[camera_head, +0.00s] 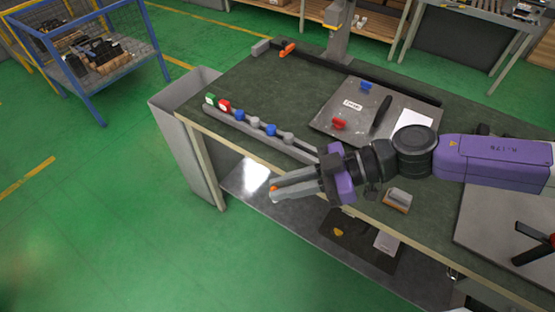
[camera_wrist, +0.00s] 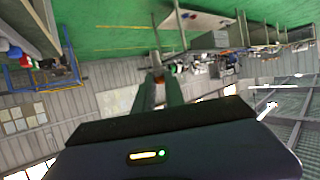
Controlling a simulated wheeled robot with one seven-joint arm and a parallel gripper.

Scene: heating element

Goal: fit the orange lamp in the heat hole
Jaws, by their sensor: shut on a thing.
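My gripper (camera_head: 274,193) reaches left past the table's front edge, in the air. Its fingers are shut on a small orange thing, which looks like the orange lamp (camera_head: 274,188); only a bit of it shows between the fingertips. In the wrist view the fingers (camera_wrist: 160,86) point away, with a trace of orange at the tips (camera_wrist: 159,78). A grey strip (camera_head: 290,149) along the table's front left edge carries green, red, blue and grey pieces. I cannot make out which spot is the heat hole.
The dark green table (camera_head: 240,95) holds a grey board (camera_head: 325,113) with red and blue pieces, behind my arm. An orange piece (camera_head: 287,49) lies at the back left. A grey bin (camera_head: 180,130) stands at the table's left end.

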